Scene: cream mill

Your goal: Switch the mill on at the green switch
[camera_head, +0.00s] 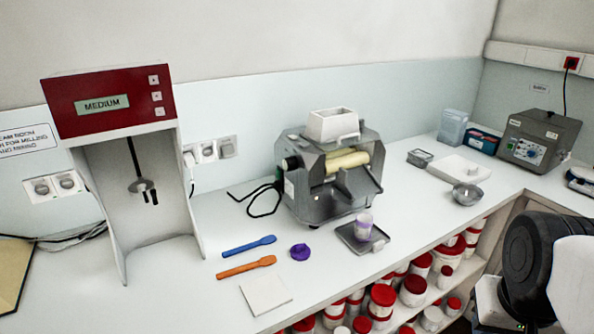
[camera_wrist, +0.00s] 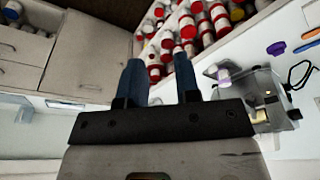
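The grey metal mill (camera_head: 318,203) stands on the counter in the middle of the head view, with pale yellowish rollers and a white hopper (camera_head: 333,125) on top. A small green part (camera_head: 284,164) shows at its left side; I cannot tell clearly if this is the switch. The mill also shows at the right of the wrist view (camera_wrist: 285,112), turned over. My gripper (camera_wrist: 159,66) has its two dark blue fingers apart, with nothing between them. It points towards the shelves of jars, away from the mill. In the head view only my arm shows, at the lower right.
A red-topped mixer (camera_head: 113,100) stands further left. Red-lidded jars fill shelves below.

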